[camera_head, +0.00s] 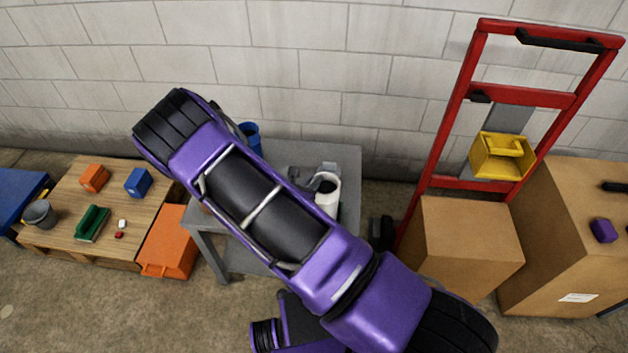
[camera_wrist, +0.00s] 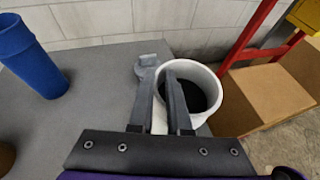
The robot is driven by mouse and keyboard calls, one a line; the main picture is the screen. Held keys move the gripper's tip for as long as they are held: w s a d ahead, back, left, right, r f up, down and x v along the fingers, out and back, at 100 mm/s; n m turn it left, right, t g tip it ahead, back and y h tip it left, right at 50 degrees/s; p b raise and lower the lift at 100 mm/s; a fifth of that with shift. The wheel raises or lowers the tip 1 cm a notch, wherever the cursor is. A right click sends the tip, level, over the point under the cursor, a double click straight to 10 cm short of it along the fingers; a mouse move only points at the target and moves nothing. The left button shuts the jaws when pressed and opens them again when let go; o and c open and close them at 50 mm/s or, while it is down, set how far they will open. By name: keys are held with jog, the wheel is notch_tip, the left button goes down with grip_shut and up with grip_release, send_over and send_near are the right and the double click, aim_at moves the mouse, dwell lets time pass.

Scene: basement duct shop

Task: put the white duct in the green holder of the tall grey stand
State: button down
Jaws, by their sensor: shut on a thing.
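The white duct (camera_head: 328,195) stands upright on a grey table, an open tube with a dark inside. In the wrist view the white duct (camera_wrist: 212,82) is at the jaws of my gripper (camera_wrist: 165,82). One finger is outside its wall and the other inside, shut on the near left rim. In the head view my purple arm hides part of the table, and the fingertips (camera_head: 313,183) are small beside the duct. I see no green holder on a tall grey stand. A grey upright (camera_head: 512,118) shows behind a yellow holder (camera_head: 502,155).
The grey table (camera_head: 340,155) also carries a blue cylinder (camera_head: 250,137), left of the duct. A red hand truck (camera_head: 445,120) and cardboard boxes (camera_head: 465,235) stand to the right. A wooden table (camera_head: 75,195) with small items, including a green object (camera_head: 92,223), and an orange bin (camera_head: 168,242) are left.

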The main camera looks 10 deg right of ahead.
jog(key=c, duration=0.8)
grip_release()
jog(key=shift+f, duration=0.1)
jog(key=shift+c, duration=0.2)
jog(key=shift+r, duration=0.2)
jog(key=v, duration=1.2)
